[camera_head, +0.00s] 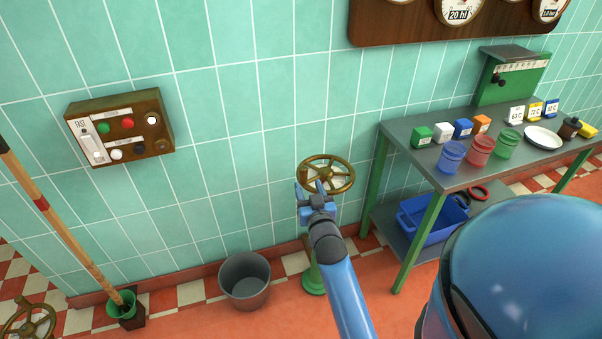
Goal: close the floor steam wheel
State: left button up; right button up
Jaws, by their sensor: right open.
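A brass handwheel (340,160) with spokes stands on a green floor pedestal (313,280) near the tiled wall. My right gripper (309,188) is at the wheel's front left edge, its fingers open and pointing toward the wall. One finger overlaps the rim in the picture; I cannot tell whether it touches. The gripper and forearm hide part of the wheel's stem. A second brass wheel (28,322) shows at the lower left corner, partly cut off. I cannot tell from the picture which wheel is the steam one. My left gripper is out of view.
A grey bucket (245,281) stands left of the pedestal. A metal table (400,141) with cups, small boxes and a plate stands to the right, a blue crate (422,222) on its lower shelf. A switch box (119,125) hangs on the wall; a pole (62,228) leans at left.

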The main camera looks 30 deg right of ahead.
aim_at(304, 176)
jog(key=shift+b+x, duration=0.35)
jog(key=shift+x, duration=3.25)
grip_shut()
